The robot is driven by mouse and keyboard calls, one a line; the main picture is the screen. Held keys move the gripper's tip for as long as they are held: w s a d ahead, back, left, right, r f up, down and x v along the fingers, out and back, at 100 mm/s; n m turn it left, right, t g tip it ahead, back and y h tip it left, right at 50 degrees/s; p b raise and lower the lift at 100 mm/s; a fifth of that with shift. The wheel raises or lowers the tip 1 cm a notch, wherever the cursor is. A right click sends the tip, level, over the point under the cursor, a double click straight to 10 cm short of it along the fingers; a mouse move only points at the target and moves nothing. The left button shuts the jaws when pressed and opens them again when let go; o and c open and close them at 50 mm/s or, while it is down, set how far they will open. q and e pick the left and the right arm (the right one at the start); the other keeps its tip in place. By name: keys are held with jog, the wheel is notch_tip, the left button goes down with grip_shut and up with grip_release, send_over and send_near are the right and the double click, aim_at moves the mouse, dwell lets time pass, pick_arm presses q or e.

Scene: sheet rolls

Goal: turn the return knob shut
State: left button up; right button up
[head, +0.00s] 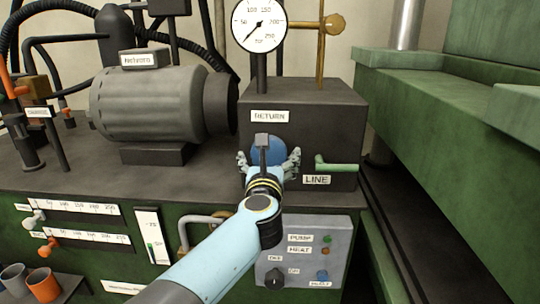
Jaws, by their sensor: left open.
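The return knob (277,149) is a round blue disc on the front of the dark block, under the RETURN label (270,116). My left gripper (268,158) is in front of it, open, with one finger at the knob's left side and one at its right. I cannot tell whether the fingers touch the knob. A dark upright bar and my wrist hide its middle and lower part, so its turn position cannot be read. My right gripper is not in view.
A green lever (338,167) above the LINE label sits close right of my gripper. A pressure gauge (259,23) stands above the block. A grey switch panel (303,252) is below right. A grey motor (150,103) is at left, and green press framework (455,110) at right.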

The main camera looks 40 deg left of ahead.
pick_arm(q)
jog(key=shift+x, duration=0.9)
jog(key=c, duration=1.1)
